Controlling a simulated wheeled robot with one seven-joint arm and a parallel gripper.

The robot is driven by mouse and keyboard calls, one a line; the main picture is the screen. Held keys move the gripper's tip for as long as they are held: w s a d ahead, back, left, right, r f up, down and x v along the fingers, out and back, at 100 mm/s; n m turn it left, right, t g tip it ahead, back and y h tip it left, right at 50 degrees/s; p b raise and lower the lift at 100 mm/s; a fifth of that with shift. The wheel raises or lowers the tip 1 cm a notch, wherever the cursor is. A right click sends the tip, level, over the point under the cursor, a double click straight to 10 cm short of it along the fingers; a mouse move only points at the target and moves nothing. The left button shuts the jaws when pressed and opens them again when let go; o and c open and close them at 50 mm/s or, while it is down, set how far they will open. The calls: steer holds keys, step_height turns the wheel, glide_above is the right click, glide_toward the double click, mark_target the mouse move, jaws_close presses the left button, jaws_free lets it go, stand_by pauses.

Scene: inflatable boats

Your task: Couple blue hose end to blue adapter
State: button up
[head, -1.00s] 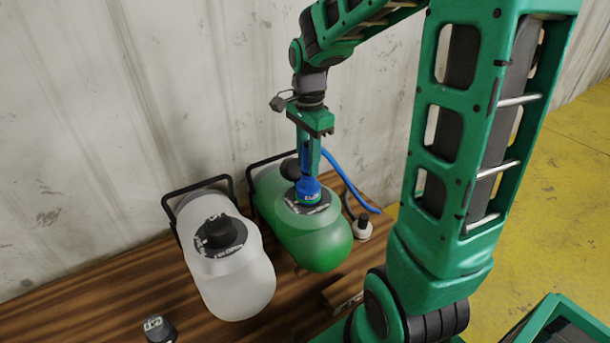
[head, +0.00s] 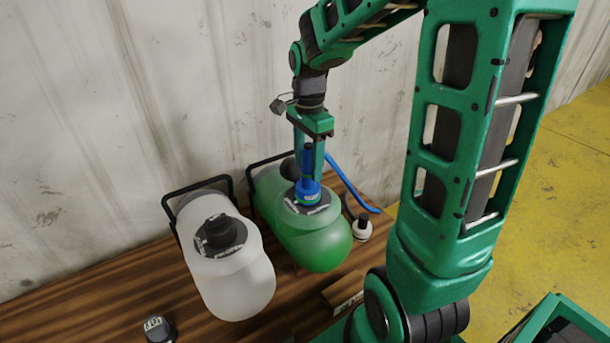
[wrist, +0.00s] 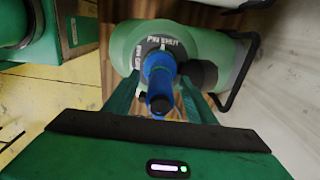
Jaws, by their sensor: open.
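The green canister (head: 318,238) lies on the bench with a round collar on top. The blue adapter (head: 308,192) sits on that collar. The blue hose end (head: 308,156) stands upright over the adapter and appears to meet it; whether it is fully seated cannot be told. My gripper (head: 309,178) points down, open, with one finger on each side of the hose end. In the wrist view the hose end (wrist: 159,88) shows between the spread fingers, with a gap on both sides, above the adapter (wrist: 157,64).
Blue tubing (head: 350,183) runs behind the green canister, near a small white-and-black fitting (head: 362,228). A white canister (head: 235,280) with a black cap stands left. A small dark item (head: 158,328) and a wooden block (head: 343,293) lie on the bench (head: 90,300). A wall rises behind.

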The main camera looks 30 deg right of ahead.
steer(key=shift+r, duration=0.1)
step_height(320, 180, up, 10)
steer(key=shift+w+r, duration=0.1)
steer(key=shift+r, duration=0.15)
stand_by(0.6)
